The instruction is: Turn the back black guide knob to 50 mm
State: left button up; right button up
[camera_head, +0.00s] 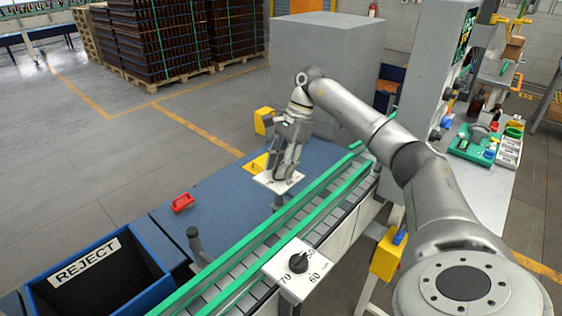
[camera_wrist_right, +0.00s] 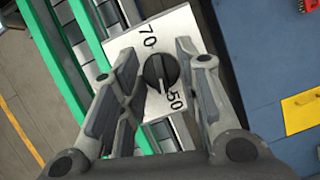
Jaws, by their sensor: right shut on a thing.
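The back black guide knob (camera_wrist_right: 160,72) sits on a white plate (camera_wrist_right: 181,24) with 70 and 50 printed on it. Its pale pointer mark is on the lower side in the right wrist view, toward the 50; exact alignment is hard to judge. My right gripper (camera_wrist_right: 160,65) is shut on this knob, one finger on each side. In the head view the right gripper (camera_head: 284,176) is over the back plate (camera_head: 270,183) and hides the knob. The front black knob (camera_head: 298,263) stands free on its own white plate (camera_head: 290,283). My left gripper is out of view.
Green guide rails (camera_head: 262,243) run along the conveyor beside the plates. A blue reject bin (camera_head: 152,270) is at lower left. A red item (camera_head: 183,202) lies on the blue surface (camera_head: 222,205). A grey box (camera_head: 325,50) stands behind, and a grey column (camera_head: 437,70) is at right.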

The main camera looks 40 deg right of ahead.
jog(key=shift+w+n+g, duration=0.1)
jog(key=shift+n+g, duration=0.3)
jog(key=shift+n, duration=0.7)
jog(key=o, duration=1)
jog(key=shift+c, duration=0.2)
jog(key=v, duration=1.2)
